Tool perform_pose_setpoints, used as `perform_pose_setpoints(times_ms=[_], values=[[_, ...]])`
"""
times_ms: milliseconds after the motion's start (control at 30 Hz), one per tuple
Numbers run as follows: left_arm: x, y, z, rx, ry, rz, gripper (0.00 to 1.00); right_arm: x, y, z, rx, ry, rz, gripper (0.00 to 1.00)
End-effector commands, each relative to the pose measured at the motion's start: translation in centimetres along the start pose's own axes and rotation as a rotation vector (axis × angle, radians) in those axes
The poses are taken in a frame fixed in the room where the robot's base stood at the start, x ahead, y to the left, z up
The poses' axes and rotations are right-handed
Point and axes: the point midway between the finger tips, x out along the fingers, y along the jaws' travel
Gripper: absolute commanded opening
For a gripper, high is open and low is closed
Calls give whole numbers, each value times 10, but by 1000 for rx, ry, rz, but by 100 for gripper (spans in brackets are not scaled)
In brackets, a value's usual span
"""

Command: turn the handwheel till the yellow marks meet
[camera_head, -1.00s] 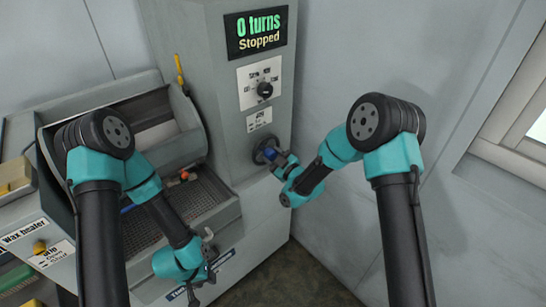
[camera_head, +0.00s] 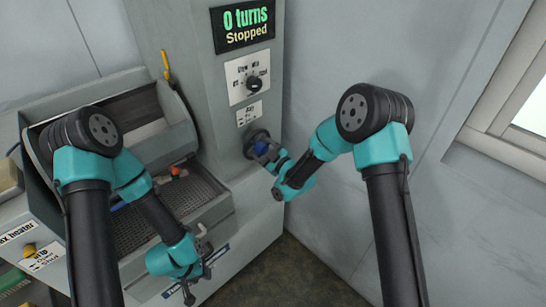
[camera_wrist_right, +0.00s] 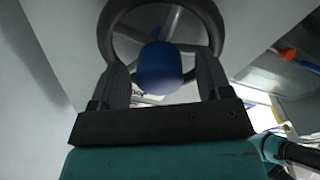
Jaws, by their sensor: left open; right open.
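The handwheel (camera_head: 251,138) is a small dark ring on the front of the grey press column. In the right wrist view the handwheel (camera_wrist_right: 105,32) shows a dark rim, grey spokes and a blue knob (camera_wrist_right: 160,66). My right gripper (camera_wrist_right: 162,78) is open, with one finger on each side of the blue knob; I cannot tell whether they touch it. In the head view the right gripper (camera_head: 268,153) covers part of the wheel. I cannot make out the yellow marks. My left gripper (camera_head: 197,284) is open and empty, low in front of the machine.
A screen (camera_head: 243,25) reads "0 turns" and "Stopped". A selector dial (camera_head: 253,83) sits below it. A mesh tray (camera_head: 145,222) lies left of the column. A wall and a window (camera_head: 518,125) stand at the right.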

Motion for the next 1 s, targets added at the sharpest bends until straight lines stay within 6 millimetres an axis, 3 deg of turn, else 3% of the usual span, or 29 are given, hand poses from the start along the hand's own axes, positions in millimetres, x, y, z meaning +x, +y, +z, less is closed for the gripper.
perform_pose_setpoints(times_ms=[267, 1000], values=[[0, 0, 0, 0, 0, 0, 42, -27, 0, 0, 1, -2, 0, 71], [0, 0, 0, 0, 0, 0, 42, -161, 1, 0, 0, -2, 1, 71]])
